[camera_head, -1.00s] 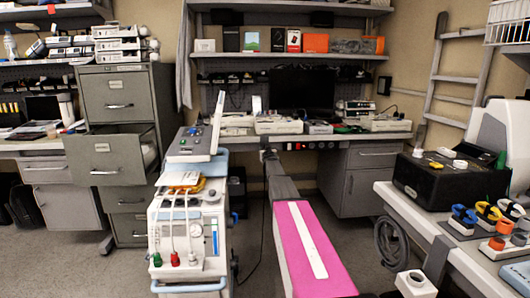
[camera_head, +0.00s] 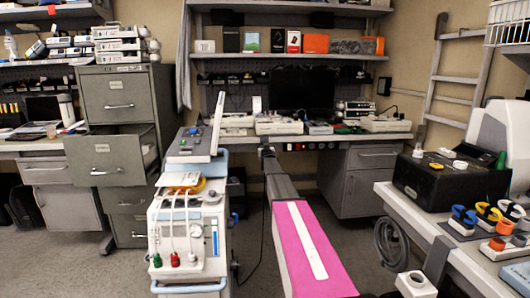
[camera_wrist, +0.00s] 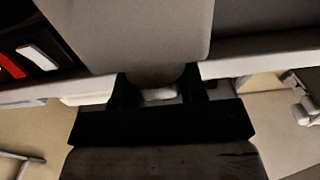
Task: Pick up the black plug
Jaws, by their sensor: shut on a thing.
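My gripper (camera_head: 266,151) is at the far end of my outstretched arm, at the front edge of the back workbench. It is small and dark in the head view. In the wrist view its two black fingers (camera_wrist: 158,92) stand on either side of the narrow end of a wide grey shape, with a small pale patch between them. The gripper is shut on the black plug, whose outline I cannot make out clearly. A thin dark cable (camera_head: 262,225) hangs below the gripper to the floor.
A strip of sockets and switches (camera_head: 312,146) runs along the workbench's front edge; a red and a white switch (camera_wrist: 38,57) show in the wrist view. A medical cart (camera_head: 188,235) stands close left of my arm. A side table (camera_head: 440,235) is at right.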

